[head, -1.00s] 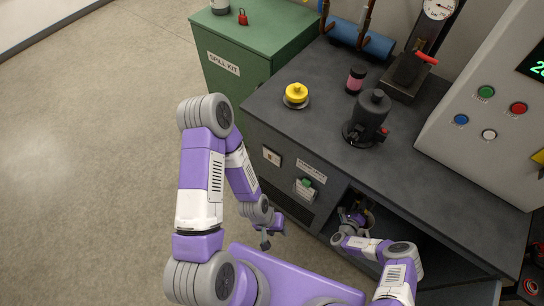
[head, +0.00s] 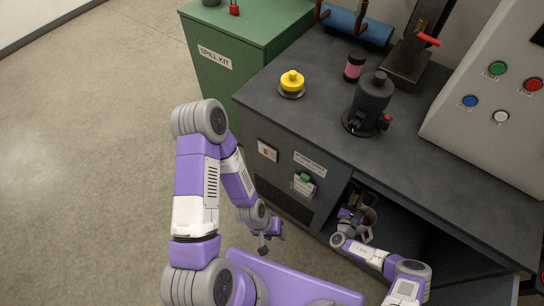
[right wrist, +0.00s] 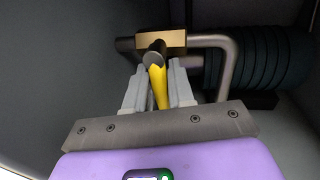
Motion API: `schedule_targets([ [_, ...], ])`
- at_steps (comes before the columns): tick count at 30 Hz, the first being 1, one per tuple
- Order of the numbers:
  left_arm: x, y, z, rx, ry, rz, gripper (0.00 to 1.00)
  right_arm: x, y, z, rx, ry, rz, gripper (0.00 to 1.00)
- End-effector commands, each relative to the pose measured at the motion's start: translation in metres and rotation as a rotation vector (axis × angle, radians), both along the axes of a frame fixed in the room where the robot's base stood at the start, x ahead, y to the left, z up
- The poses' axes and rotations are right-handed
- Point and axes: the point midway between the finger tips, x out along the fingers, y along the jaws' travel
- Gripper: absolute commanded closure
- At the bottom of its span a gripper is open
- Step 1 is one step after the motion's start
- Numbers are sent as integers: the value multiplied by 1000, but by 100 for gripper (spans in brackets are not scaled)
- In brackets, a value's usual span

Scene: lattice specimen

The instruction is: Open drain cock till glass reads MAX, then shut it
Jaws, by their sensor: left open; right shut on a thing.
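The drain cock shows in the right wrist view as a brass body (right wrist: 175,40) on a bent grey pipe (right wrist: 225,42), with a yellow handle (right wrist: 159,85). My right gripper (right wrist: 159,92) is shut on the yellow handle. In the head view my right gripper (head: 352,222) is inside the open bay under the bench, and the cock is too small to make out there. I cannot pick out a glass or a MAX mark. My left gripper (head: 267,240) is open and empty, hanging in front of the bench.
The dark bench (head: 320,120) carries a yellow-capped item (head: 291,82), a pink-banded jar (head: 354,68) and a dark bottle-shaped device (head: 370,100). A control panel (head: 490,110) stands at right, a green spill kit cabinet (head: 225,65) at the back left. A dark ribbed cylinder (right wrist: 265,60) sits right of the cock.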

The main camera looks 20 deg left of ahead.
Motion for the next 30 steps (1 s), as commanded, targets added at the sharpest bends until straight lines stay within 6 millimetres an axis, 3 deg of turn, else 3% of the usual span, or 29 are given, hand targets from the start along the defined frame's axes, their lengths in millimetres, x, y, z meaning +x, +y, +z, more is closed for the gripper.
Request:
schedule_targets([
  [1, 0, 0, -14, 0, 0, 0, 57, 2, 0, -6, 87, -25, -7, 100],
  [11, 0, 0, -8, 0, 0, 0, 57, 2, 2, 0, 122, -30, -3, 100],
  [12, 0, 0, -8, 0, 0, 0, 57, 1, 2, -1, 122, -29, -3, 71],
  [17, 0, 0, -9, 0, 0, 0, 57, 1, 3, -1, 121, -28, -1, 47],
  [26, 0, 0, -8, 0, 0, 0, 57, -1, 4, -1, 120, -27, -1, 47],
  [30, 0, 0, -1, 0, 0, 0, 57, -16, 5, 0, 120, -24, -1, 47],
])
